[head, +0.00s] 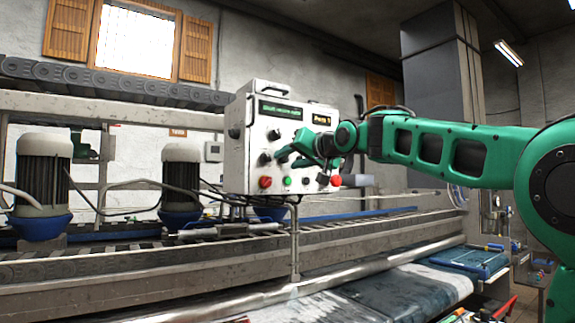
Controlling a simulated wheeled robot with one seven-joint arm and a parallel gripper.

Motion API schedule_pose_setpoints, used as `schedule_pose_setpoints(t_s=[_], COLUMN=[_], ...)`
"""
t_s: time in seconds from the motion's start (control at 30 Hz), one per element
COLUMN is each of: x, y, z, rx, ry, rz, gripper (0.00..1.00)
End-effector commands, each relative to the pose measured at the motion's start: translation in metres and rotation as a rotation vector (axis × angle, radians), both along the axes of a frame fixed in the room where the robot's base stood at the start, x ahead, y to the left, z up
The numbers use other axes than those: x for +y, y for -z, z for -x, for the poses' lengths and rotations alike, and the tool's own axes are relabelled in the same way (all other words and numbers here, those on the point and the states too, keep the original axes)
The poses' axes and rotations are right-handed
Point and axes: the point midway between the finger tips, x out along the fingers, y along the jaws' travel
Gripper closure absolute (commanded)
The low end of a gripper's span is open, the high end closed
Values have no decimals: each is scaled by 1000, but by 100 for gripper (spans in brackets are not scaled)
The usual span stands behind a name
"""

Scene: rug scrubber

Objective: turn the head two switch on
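The white control box (248,165) stands on a post in the middle of the head view. Its front has black rotary switches, among them an upper left knob (274,134) and a lower left knob (264,159). The labels are too small to read, so I cannot tell which one is head two. My green arm reaches in from the right, and my gripper (287,156) is at the middle of the panel, close to the knobs. It hides part of the switch rows. I cannot tell whether it touches a knob or how far its fingers are apart.
Below the switches are a red button (265,182), a green button (287,181) and another red button (336,180). Two lit displays are above. Motors (44,180) on the conveyor machine stand at left. A wet rug (390,295) lies on the bed in front.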

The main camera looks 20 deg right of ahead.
Motion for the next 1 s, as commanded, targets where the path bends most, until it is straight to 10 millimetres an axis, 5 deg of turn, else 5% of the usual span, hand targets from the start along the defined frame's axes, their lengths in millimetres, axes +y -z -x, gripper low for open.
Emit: schedule_pose_setpoints(t_s=[0.37, 1.0], x=[0, -29], y=[-1, -11], z=[6, 97], rx=[-1, 0], ry=[-4, -2], rz=[1, 1], gripper=[60, 60])
